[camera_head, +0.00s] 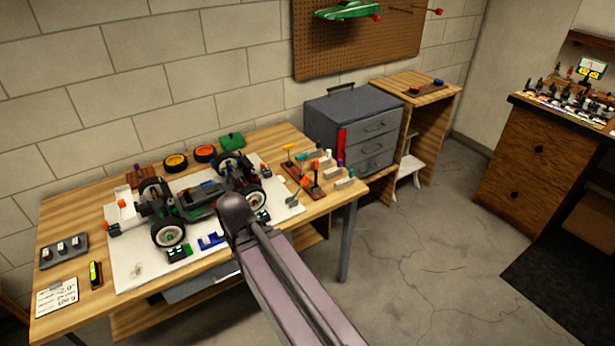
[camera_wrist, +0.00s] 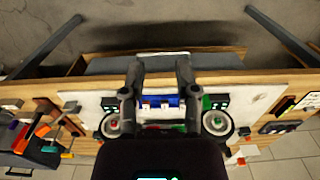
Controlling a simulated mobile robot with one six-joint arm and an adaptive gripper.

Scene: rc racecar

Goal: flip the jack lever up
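The RC car (camera_head: 195,200) with black wheels stands on a white mat (camera_head: 130,268) on the wooden workbench; two of its wheels show in the wrist view. A small blue piece (camera_head: 212,241) lies at the mat's front edge beside the car; it may be the jack. A blue part (camera_wrist: 160,101) with white spots shows between my fingers in the wrist view. I cannot make out the lever or its position. My gripper (camera_wrist: 160,68) is open, its two dark fingers apart with nothing held, above the bench's front edge. My arm hides it in the head view.
Small green-and-black pieces (camera_head: 179,252) lie near the blue piece. A tool rack (camera_head: 300,178) stands at the mat's right, and a grey tray (camera_head: 64,250) at the left. A grey drawer cabinet (camera_head: 352,125) stands at the back right.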

